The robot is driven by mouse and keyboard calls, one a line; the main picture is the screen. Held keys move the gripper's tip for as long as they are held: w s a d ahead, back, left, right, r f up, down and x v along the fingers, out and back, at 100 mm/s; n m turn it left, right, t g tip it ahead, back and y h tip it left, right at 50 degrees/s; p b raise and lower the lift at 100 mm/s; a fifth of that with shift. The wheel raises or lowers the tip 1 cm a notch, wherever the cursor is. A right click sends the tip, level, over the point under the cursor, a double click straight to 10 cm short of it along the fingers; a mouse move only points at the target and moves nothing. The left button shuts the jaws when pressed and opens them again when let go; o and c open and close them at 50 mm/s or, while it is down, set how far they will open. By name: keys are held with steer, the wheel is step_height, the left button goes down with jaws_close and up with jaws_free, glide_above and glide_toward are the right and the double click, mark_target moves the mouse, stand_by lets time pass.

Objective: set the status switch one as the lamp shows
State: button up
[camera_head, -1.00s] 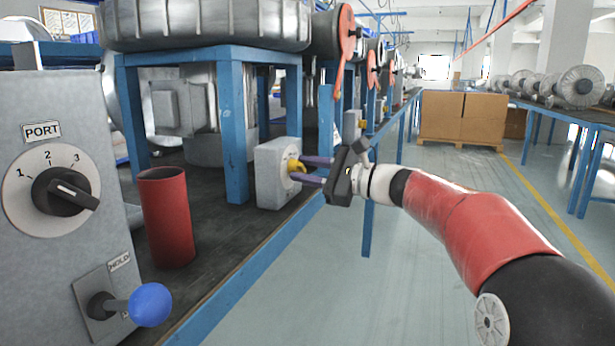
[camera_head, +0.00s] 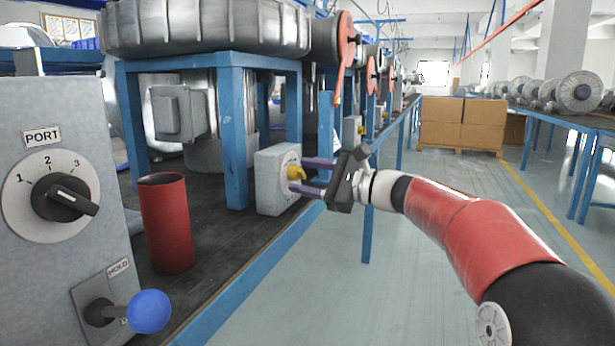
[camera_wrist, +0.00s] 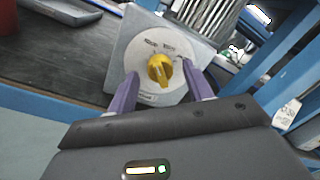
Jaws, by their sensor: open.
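A yellow knob (camera_head: 296,173) sits on a round pale dial on the front of a small grey box (camera_head: 268,190), by the bench edge. In the wrist view the knob (camera_wrist: 160,69) is in the middle of its dial (camera_wrist: 137,56), on a grey plate. Small dark lettering stands around it, too blurred to read surely. My gripper (camera_head: 304,174) is open, its purple fingers reaching to the dial on either side of the knob. The wrist view shows a finger on each side; contact with the knob cannot be told. I cannot make out a lit status lamp on the box.
A grey panel at left carries a black PORT selector (camera_head: 65,196) and a blue-balled HOLD lever (camera_head: 148,311). A red cylinder (camera_head: 167,225) stands on the dark bench. A blue frame leg (camera_head: 232,140) rises beside the grey box. The aisle floor at right is clear.

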steer(key=v, duration=0.7)
steer(key=shift+d, duration=0.3)
steer(key=shift+s, duration=0.1)
